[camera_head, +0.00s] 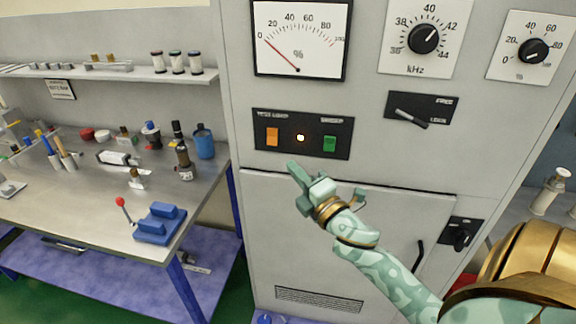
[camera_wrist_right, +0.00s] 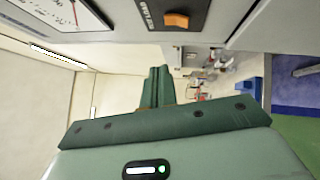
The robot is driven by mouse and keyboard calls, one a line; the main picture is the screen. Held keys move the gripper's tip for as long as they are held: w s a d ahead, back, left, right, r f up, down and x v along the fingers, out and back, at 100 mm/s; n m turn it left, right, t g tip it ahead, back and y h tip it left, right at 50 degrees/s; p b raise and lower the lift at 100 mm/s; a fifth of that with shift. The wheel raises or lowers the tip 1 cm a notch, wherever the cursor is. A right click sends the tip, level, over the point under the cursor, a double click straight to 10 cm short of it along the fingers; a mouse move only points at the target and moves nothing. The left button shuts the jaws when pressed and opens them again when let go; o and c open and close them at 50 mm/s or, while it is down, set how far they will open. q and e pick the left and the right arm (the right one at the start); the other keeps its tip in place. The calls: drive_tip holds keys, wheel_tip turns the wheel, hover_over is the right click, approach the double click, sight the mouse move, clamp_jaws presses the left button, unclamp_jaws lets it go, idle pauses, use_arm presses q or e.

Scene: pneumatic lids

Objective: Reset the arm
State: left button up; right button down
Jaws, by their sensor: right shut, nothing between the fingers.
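My right arm reaches in from the lower right in the head view. Its gripper (camera_head: 297,170) is shut and empty, in front of the grey cabinet (camera_head: 400,165), just below the black switch panel (camera_head: 345,143). In the right wrist view the green fingers of this gripper (camera_wrist_right: 158,75) are together with nothing between them. The panel has an orange rocker switch (camera_head: 272,136), a lit lamp (camera_head: 300,138) and a green switch (camera_head: 330,144). The orange switch also shows in the right wrist view (camera_wrist_right: 176,20). My left gripper is not in view.
The cabinet carries a percent meter (camera_head: 300,40) with its needle near zero, a kHz dial (camera_head: 424,38), a percent dial (camera_head: 533,50), a lever switch (camera_head: 411,117) and a door handle (camera_head: 419,256). A cluttered workbench (camera_head: 90,225) with a blue red-knobbed device (camera_head: 158,222) stands left.

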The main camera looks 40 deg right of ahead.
drive_tip(key=shift+s, duration=0.1)
idle(0.3)
wheel_tip(320, 180, down, 22)
drive_tip(key=d+r+m+g+h+b, duration=0.1)
drive_tip(key=d+m+g, duration=0.2)
drive_tip(key=m+g, duration=0.35)
drive_tip(key=s+a+f+m+g+b, duration=0.1)
drive_tip(key=s+f+m+g, duration=0.3)
drive_tip(key=f, duration=0.7)
drive_tip(key=s+a+f+m+b, duration=0.1)
drive_tip(key=s+f+m+b, duration=0.1)
drive_tip(key=s+f, duration=0.65)
drive_tip(key=s+a+f+m+g+b, duration=0.1)
drive_tip(key=s+a+f+g+b, duration=0.1)
drive_tip(key=s+f, duration=0.7)
drive_tip(key=s+a+f+m+g+y+b, duration=0.1)
drive_tip(key=s+a+f+g+b, duration=0.2)
drive_tip(key=s+f, duration=0.7)
drive_tip(key=s+a+f+m+g+y+b, duration=0.1)
drive_tip(key=s+a+f+g, duration=0.3)
drive_tip(key=s+f, duration=0.6)
drive_tip(key=shift+s+a+f+b, duration=0.2)
drive_tip(key=shift+s+a+b, duration=0.05)
drive_tip(key=shift+a+b, duration=0.65)
